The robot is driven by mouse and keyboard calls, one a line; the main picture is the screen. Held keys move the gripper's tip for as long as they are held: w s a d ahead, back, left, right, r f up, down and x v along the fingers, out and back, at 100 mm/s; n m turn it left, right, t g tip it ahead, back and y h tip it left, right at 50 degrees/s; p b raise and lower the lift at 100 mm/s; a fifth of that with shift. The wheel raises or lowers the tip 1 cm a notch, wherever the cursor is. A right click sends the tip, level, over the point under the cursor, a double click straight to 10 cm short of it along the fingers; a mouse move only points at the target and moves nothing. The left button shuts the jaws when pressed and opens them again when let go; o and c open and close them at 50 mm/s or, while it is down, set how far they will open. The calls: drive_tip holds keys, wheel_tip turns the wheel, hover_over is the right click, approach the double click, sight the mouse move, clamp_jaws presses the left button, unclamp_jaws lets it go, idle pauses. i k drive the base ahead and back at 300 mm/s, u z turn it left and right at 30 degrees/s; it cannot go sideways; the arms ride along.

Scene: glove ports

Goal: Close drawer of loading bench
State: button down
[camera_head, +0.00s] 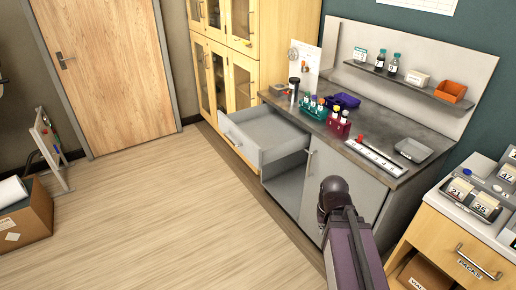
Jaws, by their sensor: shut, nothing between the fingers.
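The loading bench (387,143) stands against the back wall with a dark worktop. Its drawer (264,135) is pulled well out, towards the left and front, and looks empty inside. The drawer's front panel (239,142) is light grey, with a handle low on its outer face. The drawer is clear of my arm, which rises from the bottom edge in front of the bench's closed door (345,183). My arm ends in view at a dark rounded joint. No gripper fingers show.
Below the drawer is an open compartment (288,188). Tube racks (314,107) and a tray (413,150) stand on the worktop. A wooden cabinet (228,68) is behind the drawer. A wooden drawer unit (450,238) stands at right. Floor left of the drawer is free.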

sight(263, 134)
drive_tip(key=i, duration=0.85)
drive_tip(key=u, duration=0.05)
